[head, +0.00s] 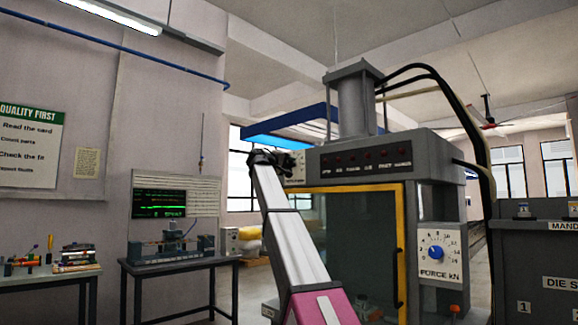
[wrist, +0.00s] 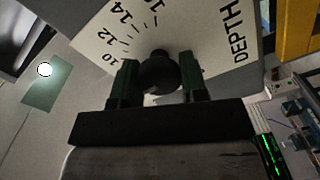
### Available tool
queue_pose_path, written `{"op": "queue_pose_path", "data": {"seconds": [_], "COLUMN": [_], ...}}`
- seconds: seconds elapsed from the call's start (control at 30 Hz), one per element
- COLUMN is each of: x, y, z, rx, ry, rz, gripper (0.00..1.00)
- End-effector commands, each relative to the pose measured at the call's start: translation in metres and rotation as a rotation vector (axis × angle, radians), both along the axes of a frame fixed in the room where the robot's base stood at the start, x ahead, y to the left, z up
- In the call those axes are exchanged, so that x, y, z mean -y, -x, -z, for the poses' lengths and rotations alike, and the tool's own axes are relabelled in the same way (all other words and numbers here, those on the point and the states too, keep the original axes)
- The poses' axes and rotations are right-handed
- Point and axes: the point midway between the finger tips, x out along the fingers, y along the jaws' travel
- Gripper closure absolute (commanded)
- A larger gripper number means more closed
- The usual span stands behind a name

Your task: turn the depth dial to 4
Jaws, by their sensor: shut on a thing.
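The depth dial (wrist: 158,74) is a dark round knob on a white plate (wrist: 205,45) marked DEPTH, seen at a slant in the wrist view. The marks 10, 12 and 14 show on its left side, with another partly cut off at the top. My gripper (wrist: 159,82) is shut on the knob, one finger on each side. I cannot see the pointer or the mark 4. In the head view my gripper (head: 277,163) is at the press's upper left corner, in front of the plate (head: 297,168), and hides the knob.
The press (head: 365,165) has a yellow-framed door (head: 401,250). A separate blue FORCE kN dial (head: 436,252) is on its right side. Dark hoses (head: 468,115) hang at the right beside a grey cabinet (head: 540,255). Benches (head: 178,262) stand at the left.

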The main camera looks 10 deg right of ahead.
Motion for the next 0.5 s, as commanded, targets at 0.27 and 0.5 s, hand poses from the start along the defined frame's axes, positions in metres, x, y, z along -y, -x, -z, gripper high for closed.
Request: {"op": "queue_pose_path", "data": {"seconds": [0.27,0.5], "x": [-0.0007,-0.0007], "y": [-0.0004,-0.0004], "z": [0.0012,0.0022], "rx": [-0.213,-0.396], "ry": [0.154,0.287], "rz": [-0.001,-0.001], "gripper": [0.84,0.84]}}
